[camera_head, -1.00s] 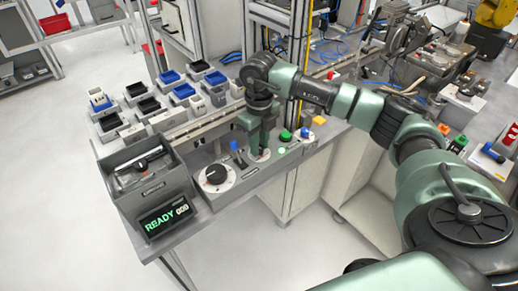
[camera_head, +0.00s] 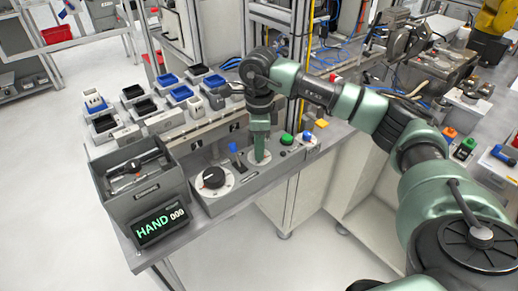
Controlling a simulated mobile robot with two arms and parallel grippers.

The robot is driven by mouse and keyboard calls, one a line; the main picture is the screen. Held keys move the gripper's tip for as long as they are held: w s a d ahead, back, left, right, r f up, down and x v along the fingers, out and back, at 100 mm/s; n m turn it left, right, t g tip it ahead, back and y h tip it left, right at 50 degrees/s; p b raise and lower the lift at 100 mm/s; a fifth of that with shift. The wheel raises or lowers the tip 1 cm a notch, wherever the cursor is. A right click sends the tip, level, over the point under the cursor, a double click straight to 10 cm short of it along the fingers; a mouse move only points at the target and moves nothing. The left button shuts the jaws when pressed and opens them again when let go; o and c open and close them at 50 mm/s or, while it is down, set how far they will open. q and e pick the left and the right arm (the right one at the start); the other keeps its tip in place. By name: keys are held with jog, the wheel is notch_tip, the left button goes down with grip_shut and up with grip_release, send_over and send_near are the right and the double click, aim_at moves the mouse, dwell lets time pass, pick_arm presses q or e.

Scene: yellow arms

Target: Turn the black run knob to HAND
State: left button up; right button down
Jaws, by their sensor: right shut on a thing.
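My right gripper (camera_head: 260,158) points straight down over a small white dial plate (camera_head: 250,162) on the grey control panel. It is shut on the black run knob there, which its fingers hide almost wholly, so the pointer cannot be read. The display (camera_head: 160,224) at the panel's left front reads "HAND 000" in green and white. My left gripper is not in view.
A larger black knob (camera_head: 213,177) on a white dial stands left of my gripper. A blue-tipped lever (camera_head: 233,149) stands close beside it, a green button (camera_head: 286,139) to the right. A grey tool bin (camera_head: 140,183) and several small bins fill the left.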

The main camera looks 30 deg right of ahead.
jog(key=shift+w+r+n, duration=0.1)
jog(key=shift+r+n, duration=0.05)
jog(key=shift+n, duration=0.25)
jog(key=c, duration=1.3)
grip_release()
jog(key=shift+o, duration=0.5)
notch_tip(320, 180, up, 8)
jog(key=shift+f+b, duration=0.1)
jog(key=shift+b, duration=0.5)
jog(key=shift+f, duration=0.1)
